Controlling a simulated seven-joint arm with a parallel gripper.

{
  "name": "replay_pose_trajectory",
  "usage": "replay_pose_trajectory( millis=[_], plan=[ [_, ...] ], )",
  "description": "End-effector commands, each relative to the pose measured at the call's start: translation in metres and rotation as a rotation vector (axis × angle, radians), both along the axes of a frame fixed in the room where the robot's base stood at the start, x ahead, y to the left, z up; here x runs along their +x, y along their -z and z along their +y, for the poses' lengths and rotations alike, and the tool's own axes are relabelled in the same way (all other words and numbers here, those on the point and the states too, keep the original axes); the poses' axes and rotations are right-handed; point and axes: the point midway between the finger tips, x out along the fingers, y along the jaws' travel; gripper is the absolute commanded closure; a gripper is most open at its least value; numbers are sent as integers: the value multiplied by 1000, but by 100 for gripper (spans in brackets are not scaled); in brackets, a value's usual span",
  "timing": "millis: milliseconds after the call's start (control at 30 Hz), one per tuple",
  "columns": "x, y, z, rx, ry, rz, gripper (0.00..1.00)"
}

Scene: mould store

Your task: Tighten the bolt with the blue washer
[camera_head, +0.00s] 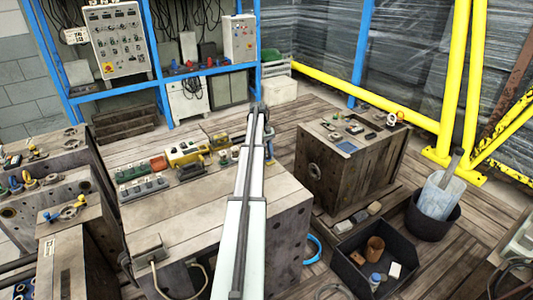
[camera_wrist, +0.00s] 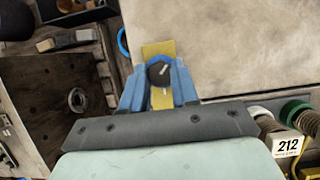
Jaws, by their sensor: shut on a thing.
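In the wrist view my gripper (camera_wrist: 158,80) has its blue fingers closed on either side of a bolt (camera_wrist: 160,73) with a round dark head and a pale mark on it. A blue washer (camera_wrist: 157,59) shows as a rim around the head. The bolt is over a yellow strip (camera_wrist: 159,48), which shows above and below it. The fingers hide the sides of the bolt, and its shank cannot be seen. In the head view my arm reaches away over the wooden bench block (camera_head: 190,215); the bolt cannot be made out there.
In the wrist view a pale surface (camera_wrist: 230,45) lies right; coiled springs and a 212 label (camera_wrist: 288,146) are lower right. In the head view a yellow tool (camera_head: 187,153) and a green tray (camera_head: 143,190) sit left of my arm. A black bin (camera_head: 345,265) stands right.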

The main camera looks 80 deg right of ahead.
Motion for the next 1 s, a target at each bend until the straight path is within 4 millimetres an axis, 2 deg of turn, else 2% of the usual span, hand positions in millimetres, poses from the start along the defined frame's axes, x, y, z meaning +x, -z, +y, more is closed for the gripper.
replay_pose_trajectory(
  millis=[1000],
  plan=[
    [-6, -3, -3, -2, 967, -1, 100]
  ],
)
